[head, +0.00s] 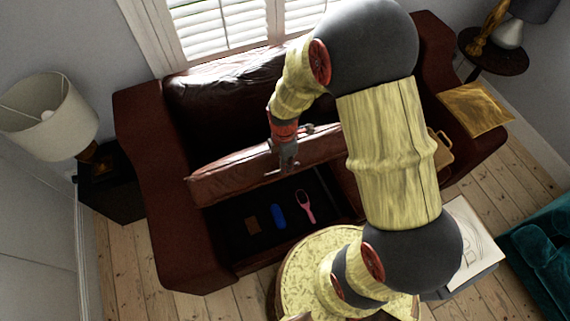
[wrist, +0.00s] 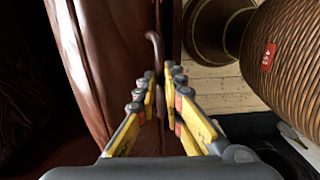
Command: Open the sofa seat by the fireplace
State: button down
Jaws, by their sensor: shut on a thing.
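The dark red leather sofa (head: 185,235) stands below the window. Its left seat (head: 235,173) is raised and tilted up, with an open dark compartment (head: 232,214) below it. Inside lie a brown item (head: 252,225), a blue item (head: 278,215) and a pink brush-like item (head: 305,205). My gripper (head: 286,168) is at the front edge of the raised seat. In the wrist view, my gripper (wrist: 161,92) is shut around a thin curved handle (wrist: 154,42) beside the seat's leather (wrist: 110,50). The fireplace is not in view.
A lamp (head: 48,115) and black side table (head: 110,185) stand left of the sofa. A round table (head: 494,58) stands behind its right end. A yellowish-brown square item (head: 475,108) rests on the right armrest. A teal seat (head: 545,245) is at the right. Floorboards (head: 125,270) are clear at front left.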

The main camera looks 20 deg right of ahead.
dwell(0.3)
jog(key=s+f+b, duration=0.2)
jog(key=s+f, duration=0.3)
jog(key=s, duration=0.1)
jog(key=shift+f, duration=0.3)
jog(key=c, duration=2.1)
grip_release()
jog(key=shift+o, duration=0.6)
jog(key=shift+o, duration=0.4)
jog(key=shift+w, duration=0.1)
